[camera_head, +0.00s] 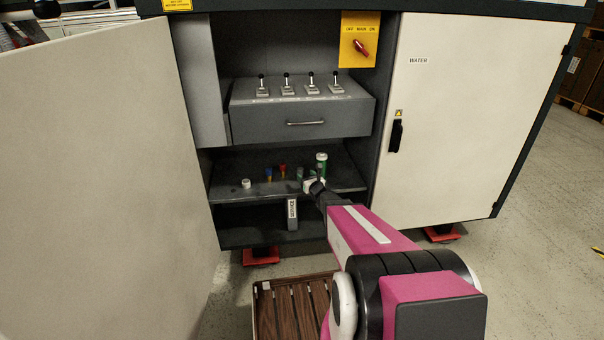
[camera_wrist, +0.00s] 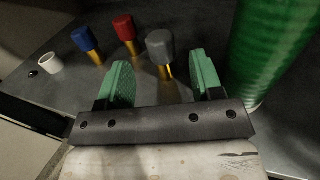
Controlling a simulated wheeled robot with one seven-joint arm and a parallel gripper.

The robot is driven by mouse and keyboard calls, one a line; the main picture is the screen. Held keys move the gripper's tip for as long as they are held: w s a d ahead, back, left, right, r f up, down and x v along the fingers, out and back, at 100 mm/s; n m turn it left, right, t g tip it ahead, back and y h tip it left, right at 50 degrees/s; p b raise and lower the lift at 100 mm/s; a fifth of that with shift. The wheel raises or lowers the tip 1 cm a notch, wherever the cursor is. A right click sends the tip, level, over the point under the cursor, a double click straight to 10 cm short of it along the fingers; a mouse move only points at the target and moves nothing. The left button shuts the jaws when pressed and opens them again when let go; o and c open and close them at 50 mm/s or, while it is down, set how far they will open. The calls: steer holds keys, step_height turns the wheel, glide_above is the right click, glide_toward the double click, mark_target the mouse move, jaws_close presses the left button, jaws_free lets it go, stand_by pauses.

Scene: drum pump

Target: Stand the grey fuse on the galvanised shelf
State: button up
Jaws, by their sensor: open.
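The grey fuse (camera_wrist: 160,46) has a grey cap over a brass body and appears upright on the grey metal shelf (camera_wrist: 200,22). In the wrist view it shows between the two green fingers of my gripper (camera_wrist: 157,72), near their tips, with a visible gap on each side. My gripper is open and holds nothing. In the head view my gripper (camera_head: 307,181) is low over the right part of the shelf (camera_head: 232,190). The fuse's lower end is hard to make out.
A blue-capped fuse (camera_wrist: 82,39) and a red-capped fuse (camera_wrist: 124,27) stand left of the grey one. A white cup (camera_wrist: 49,64) is farther left. A green cylinder (camera_wrist: 272,50) stands close to my right finger. A drawer unit (camera_head: 300,112) hangs above the shelf.

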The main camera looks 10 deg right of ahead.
steer(key=v, duration=0.6)
steer(key=s+a+r+n+g+y, duration=0.3)
steer(key=s+a+n+g+y, duration=0.3)
steer(key=s+a+n+g, duration=1)
steer(key=s+d+r+n+g+h, duration=0.1)
steer(key=s+d+n+h, duration=0.8)
steer(key=n, duration=0.7)
steer(key=d+h, duration=0.2)
steer(key=shift+s+d+n, duration=0.25)
steer(key=shift+d+n, duration=0.15)
